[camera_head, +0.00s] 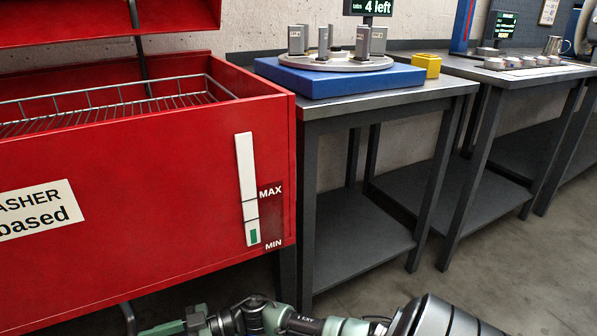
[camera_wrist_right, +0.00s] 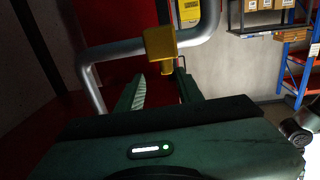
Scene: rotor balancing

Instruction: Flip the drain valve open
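The drain valve (camera_wrist_right: 160,45) is a yellow body on a bent grey pipe (camera_wrist_right: 115,52) in the right wrist view. A short yellow part hangs below it. My right gripper (camera_wrist_right: 163,88) is open, with its two green fingers pointing towards the valve and the yellow part beyond the gap between their tips. I cannot tell whether they touch it. In the head view my right arm reaches along the bottom edge below the red washer (camera_head: 130,180), and the valve is not visible. The washer's gauge (camera_head: 247,190) shows a green level near MIN. My left gripper is not in view.
A grey workbench (camera_head: 440,88) beside the washer carries a blue base (camera_head: 340,82) with a round plate and several upright blocks, and a yellow box (camera_head: 427,66). Another bench stands further right. In the right wrist view, an orange and blue rack (camera_wrist_right: 292,65) stands behind.

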